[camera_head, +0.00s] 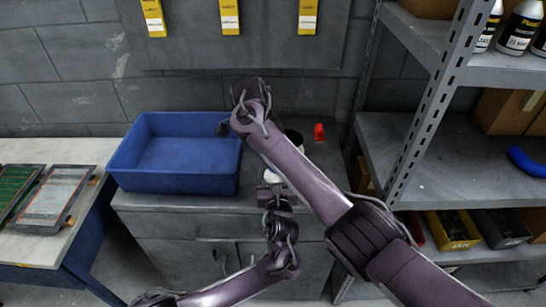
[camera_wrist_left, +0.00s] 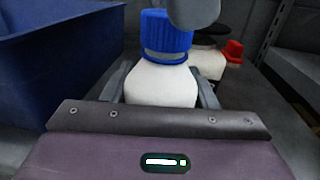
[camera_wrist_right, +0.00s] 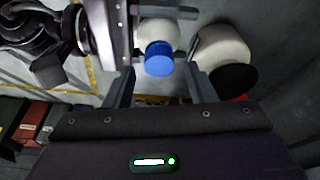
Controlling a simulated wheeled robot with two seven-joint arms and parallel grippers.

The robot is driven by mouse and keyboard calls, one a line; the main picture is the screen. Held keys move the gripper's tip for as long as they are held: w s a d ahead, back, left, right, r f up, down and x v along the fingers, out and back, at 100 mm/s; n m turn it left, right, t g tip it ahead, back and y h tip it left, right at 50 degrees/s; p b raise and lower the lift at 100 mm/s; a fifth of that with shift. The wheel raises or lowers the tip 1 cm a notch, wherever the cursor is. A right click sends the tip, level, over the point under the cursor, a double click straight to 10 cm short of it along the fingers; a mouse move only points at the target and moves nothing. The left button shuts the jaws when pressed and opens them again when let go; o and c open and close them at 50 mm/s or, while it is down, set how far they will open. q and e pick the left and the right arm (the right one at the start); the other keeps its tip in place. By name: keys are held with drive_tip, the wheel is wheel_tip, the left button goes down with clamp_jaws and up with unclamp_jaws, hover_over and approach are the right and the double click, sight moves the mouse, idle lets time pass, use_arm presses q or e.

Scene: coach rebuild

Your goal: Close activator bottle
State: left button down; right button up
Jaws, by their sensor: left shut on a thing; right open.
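A white bottle with a blue cap (camera_wrist_left: 167,35) stands upright in the left wrist view. The cap sits on its neck, with a grey band under it. My left gripper (camera_head: 271,188) is shut on the white body (camera_wrist_left: 160,85). The right wrist view shows the blue cap (camera_wrist_right: 159,57) between the fingers of my open right gripper (camera_wrist_right: 162,88), with gaps on both sides. A grey rounded part overlaps the cap's top right in the left wrist view.
A second white bottle (camera_wrist_right: 222,45) with a black cap (camera_wrist_right: 232,79) stands close beside. A red nozzle-like piece (camera_head: 319,132) is at the counter's back. A blue bin (camera_head: 176,185) stands left on the grey counter. Metal shelving (camera_head: 425,120) borders the right.

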drive_tip(key=shift+r, duration=1.65)
drive_tip(key=shift+c, duration=0.3)
drive_tip(key=w+a+r+n+t+y, duration=0.1)
drive_tip(key=w+a+r+n+t, duration=0.2)
drive_tip(key=r+n, duration=0.7)
drive_tip(key=w+a+r+n+t+y, duration=0.15)
drive_tip(key=w+r+n+t, duration=0.35)
drive_tip(key=n, duration=0.9)
drive_tip(key=shift+s+d+f+n+g+y, duration=0.1)
drive_tip(key=shift+s+d+f+n+g, duration=0.7)
drive_tip(key=shift+s+f+n+g, duration=1.55)
drive_tip(key=shift+s+d+f+n+g+y, duration=0.1)
drive_tip(key=shift+s+d+f+n+g, duration=0.45)
drive_tip(key=shift+f+n, duration=2.1)
drive_tip(key=shift+s+d+f+n+g+y, duration=0.1)
drive_tip(key=shift+s+d+f+n+g, duration=1.2)
drive_tip(key=shift+n, duration=2.6)
drive_tip(key=shift+w+a+r, duration=0.2)
drive_tip(key=shift+w+r, duration=0.05)
drive_tip(key=shift+r, duration=0.05)
drive_tip(key=shift+f, duration=4)
